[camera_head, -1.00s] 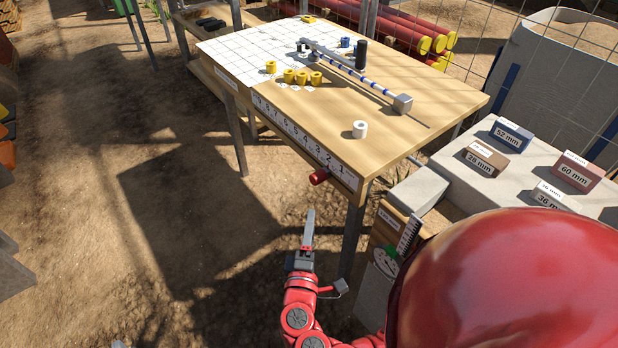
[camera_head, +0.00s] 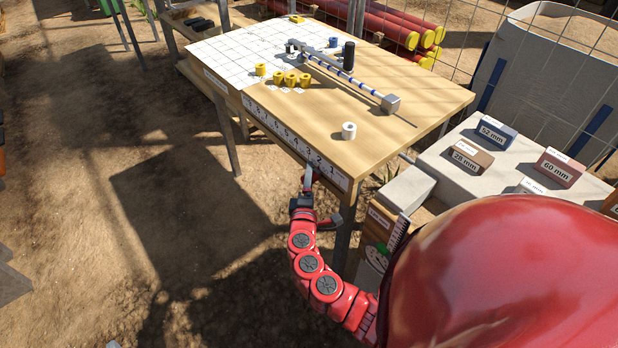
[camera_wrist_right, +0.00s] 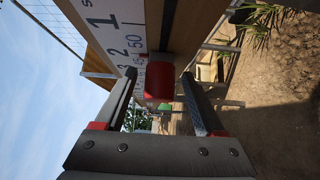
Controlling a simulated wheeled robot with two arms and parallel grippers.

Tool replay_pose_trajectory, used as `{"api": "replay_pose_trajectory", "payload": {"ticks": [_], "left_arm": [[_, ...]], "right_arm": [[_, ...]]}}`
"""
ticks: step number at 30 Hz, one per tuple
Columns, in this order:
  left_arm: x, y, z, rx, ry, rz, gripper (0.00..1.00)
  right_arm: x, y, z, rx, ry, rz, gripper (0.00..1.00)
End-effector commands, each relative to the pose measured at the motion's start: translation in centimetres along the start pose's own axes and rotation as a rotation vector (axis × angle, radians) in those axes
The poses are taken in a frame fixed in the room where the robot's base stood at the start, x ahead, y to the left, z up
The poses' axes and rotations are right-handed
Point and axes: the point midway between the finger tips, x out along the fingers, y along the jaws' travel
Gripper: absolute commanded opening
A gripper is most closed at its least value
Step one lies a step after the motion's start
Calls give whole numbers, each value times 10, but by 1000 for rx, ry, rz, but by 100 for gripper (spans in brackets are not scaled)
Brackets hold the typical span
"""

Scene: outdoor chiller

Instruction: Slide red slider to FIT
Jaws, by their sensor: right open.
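The red slider (camera_wrist_right: 160,80) is a short red knob on the front edge of the wooden table, beside the printed scale strip (camera_wrist_right: 120,35). In the right wrist view it sits between the two fingers of my right gripper (camera_wrist_right: 158,76), with visible gaps on both sides. In the head view my right gripper (camera_head: 308,172) is up at the table's front edge near the low numbers of the scale and hides the slider. The gripper is open and empty. I cannot read a FIT label. My left gripper is not in view.
The wooden table (camera_head: 400,110) carries yellow pieces (camera_head: 292,79), a white ring (camera_head: 348,130) and a rod device (camera_head: 345,76). A table leg stands right of my gripper. Labelled blocks (camera_head: 472,155) lie on a grey slab at right. Open ground is at left.

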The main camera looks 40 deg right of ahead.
Motion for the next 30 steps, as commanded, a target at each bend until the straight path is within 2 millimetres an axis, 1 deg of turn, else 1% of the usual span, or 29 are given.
{"api": "replay_pose_trajectory", "payload": {"ticks": [6,8,9,11,12,14,15,18,30], "left_arm": [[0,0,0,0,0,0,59],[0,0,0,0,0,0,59],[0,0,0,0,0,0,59],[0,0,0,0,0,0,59],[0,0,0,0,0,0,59],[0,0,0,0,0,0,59],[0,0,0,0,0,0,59],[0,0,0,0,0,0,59],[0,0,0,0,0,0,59]], "right_arm": [[0,0,0,0,0,0,72],[0,0,0,0,0,0,61],[0,0,0,0,0,0,54],[0,0,0,0,0,0,43],[0,0,0,0,0,0,36],[0,0,0,0,0,0,25],[0,0,0,0,0,0,18],[0,0,0,0,0,0,0],[0,0,0,0,0,-1,0]]}}
